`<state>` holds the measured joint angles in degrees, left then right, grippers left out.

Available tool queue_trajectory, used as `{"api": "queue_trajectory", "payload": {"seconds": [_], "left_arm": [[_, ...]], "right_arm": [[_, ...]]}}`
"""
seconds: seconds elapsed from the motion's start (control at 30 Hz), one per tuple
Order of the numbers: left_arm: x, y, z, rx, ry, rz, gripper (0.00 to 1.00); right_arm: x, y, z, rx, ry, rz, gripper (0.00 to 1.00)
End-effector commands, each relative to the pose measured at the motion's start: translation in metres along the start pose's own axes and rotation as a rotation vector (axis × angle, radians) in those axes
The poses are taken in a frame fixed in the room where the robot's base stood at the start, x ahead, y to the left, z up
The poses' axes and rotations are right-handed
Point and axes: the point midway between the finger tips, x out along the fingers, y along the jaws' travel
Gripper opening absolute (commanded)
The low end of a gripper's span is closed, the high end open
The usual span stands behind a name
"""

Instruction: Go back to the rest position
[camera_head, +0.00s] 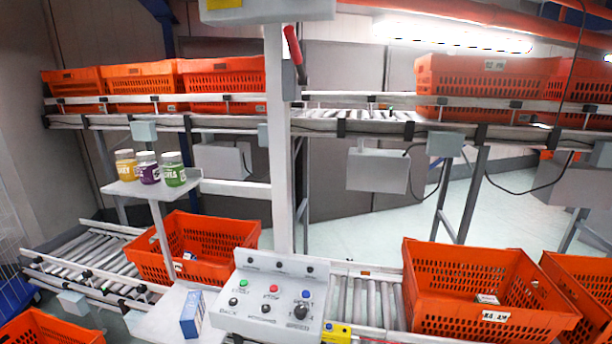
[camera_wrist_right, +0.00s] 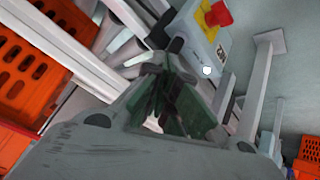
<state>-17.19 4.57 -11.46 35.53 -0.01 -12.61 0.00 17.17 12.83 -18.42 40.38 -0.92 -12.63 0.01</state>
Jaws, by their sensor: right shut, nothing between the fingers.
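My right gripper (camera_wrist_right: 165,100) shows in the right wrist view with its dark fingers together and nothing held between them. It does not show in the head view. Beyond the fingers are a grey box with a red and yellow switch (camera_wrist_right: 213,18) and pale metal rails. An orange tote (camera_wrist_right: 30,75) is at the left of that view. My left gripper is in neither view.
In the head view, a control panel (camera_head: 270,297) stands at the front centre. Three jars (camera_head: 148,168) stand on a small shelf. A blue-and-white box (camera_head: 192,314) stands on a lower shelf. Orange totes sit on both conveyor levels, including one at right (camera_head: 430,270).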

Motion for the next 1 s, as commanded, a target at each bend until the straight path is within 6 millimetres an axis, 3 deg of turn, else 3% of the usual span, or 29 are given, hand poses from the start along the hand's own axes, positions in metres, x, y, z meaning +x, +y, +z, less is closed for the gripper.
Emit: {"api": "queue_trajectory", "payload": {"seconds": [0.03,0.1,0.47,0.77,1.0], "left_arm": [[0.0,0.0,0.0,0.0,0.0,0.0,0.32],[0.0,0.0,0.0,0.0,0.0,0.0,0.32],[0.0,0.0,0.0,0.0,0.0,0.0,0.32],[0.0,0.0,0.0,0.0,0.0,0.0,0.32],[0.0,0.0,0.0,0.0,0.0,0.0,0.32]], "right_arm": [[-0.001,-0.011,0.025,0.015,-0.03,-0.012,0.0],[-0.004,-0.026,0.054,0.035,-0.066,-0.027,0.0],[-0.037,-0.101,0.199,0.099,-0.245,-0.095,0.0],[-0.088,-0.169,0.308,0.142,-0.378,-0.154,0.0],[-0.142,-0.223,0.389,0.161,-0.483,-0.204,0.0]]}}
